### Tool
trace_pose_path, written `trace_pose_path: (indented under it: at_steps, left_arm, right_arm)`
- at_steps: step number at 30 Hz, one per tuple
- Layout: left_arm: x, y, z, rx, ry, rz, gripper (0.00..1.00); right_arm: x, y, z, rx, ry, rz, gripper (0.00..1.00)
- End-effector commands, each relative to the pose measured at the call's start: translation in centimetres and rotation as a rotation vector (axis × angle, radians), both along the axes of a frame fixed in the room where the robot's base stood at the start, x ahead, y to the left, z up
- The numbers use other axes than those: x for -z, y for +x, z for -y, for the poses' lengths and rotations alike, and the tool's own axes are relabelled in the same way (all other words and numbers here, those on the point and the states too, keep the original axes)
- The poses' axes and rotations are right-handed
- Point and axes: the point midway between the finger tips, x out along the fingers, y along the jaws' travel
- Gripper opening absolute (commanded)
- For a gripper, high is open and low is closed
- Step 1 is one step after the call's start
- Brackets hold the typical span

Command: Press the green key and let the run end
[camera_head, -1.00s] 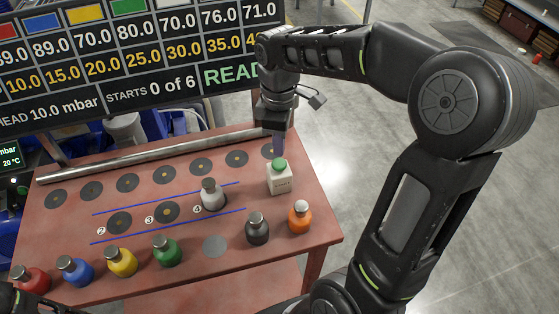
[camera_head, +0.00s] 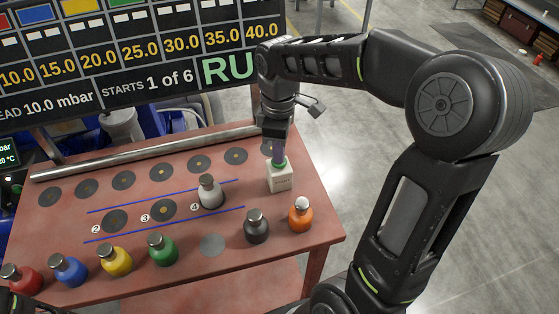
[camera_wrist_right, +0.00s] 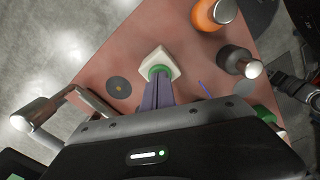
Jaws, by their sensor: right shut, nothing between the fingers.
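The green key (camera_wrist_right: 158,72) sits on top of a small cream box (camera_head: 280,182) near the right side of the red table. My right gripper (camera_head: 278,160) is shut and empty, pointing down with its fingertips at the key. In the right wrist view the fingertips (camera_wrist_right: 160,82) meet the edge of the green key and hide part of it. The board (camera_head: 140,55) at the back reads "STARTS 1 of 6" and a green word beginning "RU", cut off by my arm. My left gripper is not clearly visible.
A white-grey bottle (camera_head: 210,191) stands at spot 4. Red, blue, yellow and green (camera_head: 162,249) bottles line the front left; black (camera_head: 256,226) and orange (camera_head: 300,215) ones stand front right. A metal bar (camera_head: 150,152) runs along the back.

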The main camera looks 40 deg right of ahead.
Motion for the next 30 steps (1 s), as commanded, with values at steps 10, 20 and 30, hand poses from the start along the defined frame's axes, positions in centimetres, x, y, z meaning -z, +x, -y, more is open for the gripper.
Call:
trace_pose_path:
  at_steps: [10,20,30]
  left_arm:
    - [-3.6,0.0,0.0,0.000,0.000,0.000,0.38]
    - [-3.3,0.0,0.0,0.000,0.000,0.000,0.38]
    - [-3.3,0.0,0.0,0.000,0.000,0.000,0.38]
  right_arm:
    - [-4.3,0.0,0.0,0.000,-0.001,0.001,0.00]
    - [-4.1,0.0,0.0,0.000,0.000,0.000,0.06]
    - [-4.1,0.0,0.0,0.000,0.000,0.000,0.34]
